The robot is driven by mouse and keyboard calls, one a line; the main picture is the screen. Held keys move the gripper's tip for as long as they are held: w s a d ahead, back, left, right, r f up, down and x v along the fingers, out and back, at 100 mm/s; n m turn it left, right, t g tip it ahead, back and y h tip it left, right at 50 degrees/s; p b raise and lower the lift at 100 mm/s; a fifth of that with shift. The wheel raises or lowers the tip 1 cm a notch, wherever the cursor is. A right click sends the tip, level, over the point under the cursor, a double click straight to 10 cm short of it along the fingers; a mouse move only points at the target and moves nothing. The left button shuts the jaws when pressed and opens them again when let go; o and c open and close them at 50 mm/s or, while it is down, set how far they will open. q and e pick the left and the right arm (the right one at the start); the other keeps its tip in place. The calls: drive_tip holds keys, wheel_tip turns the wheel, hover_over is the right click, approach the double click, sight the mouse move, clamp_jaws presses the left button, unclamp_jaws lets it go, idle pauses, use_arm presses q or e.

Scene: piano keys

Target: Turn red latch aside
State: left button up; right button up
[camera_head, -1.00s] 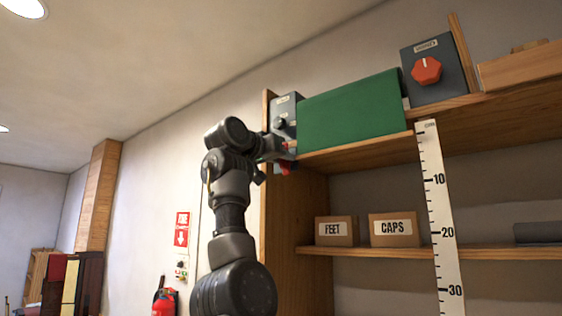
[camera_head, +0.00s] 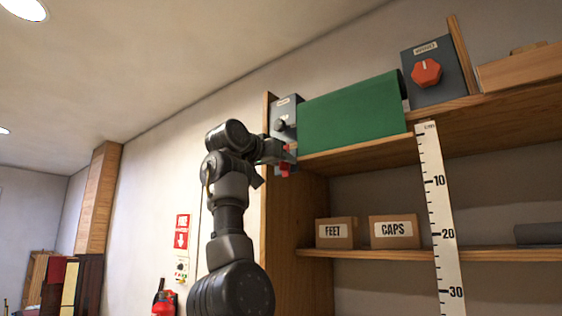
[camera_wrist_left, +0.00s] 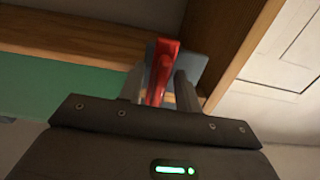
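The red latch (camera_wrist_left: 164,68) sits on a small grey plate under the wooden shelf in the left wrist view. In the head view a bit of the red latch (camera_head: 285,171) shows at the left end of the upper shelf, partly hidden by my gripper. My left gripper (camera_wrist_left: 160,88) has its two fingers apart, with the latch's lower part between them. A gap shows between the left finger and the latch; contact on the right side is unclear. In the head view the left gripper (camera_head: 280,152) is small and partly hidden. My right gripper is in neither view.
A grey box with a black knob (camera_head: 284,120) stands above the gripper, beside a green panel (camera_head: 352,115). A grey box with a red knob (camera_head: 426,73) is farther right. A wooden upright (camera_head: 280,225) is close to my arm. Boxes marked FEET (camera_head: 335,232) and CAPS (camera_head: 394,231) sit below.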

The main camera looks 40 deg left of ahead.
use_arm(q)
drive_tip(key=shift+s+b, duration=0.3)
drive_tip(key=s+b, duration=0.5)
drive_tip(key=s, duration=0.5)
drive_tip(key=shift+d, duration=0.15)
drive_tip(key=shift+s, duration=0.15)
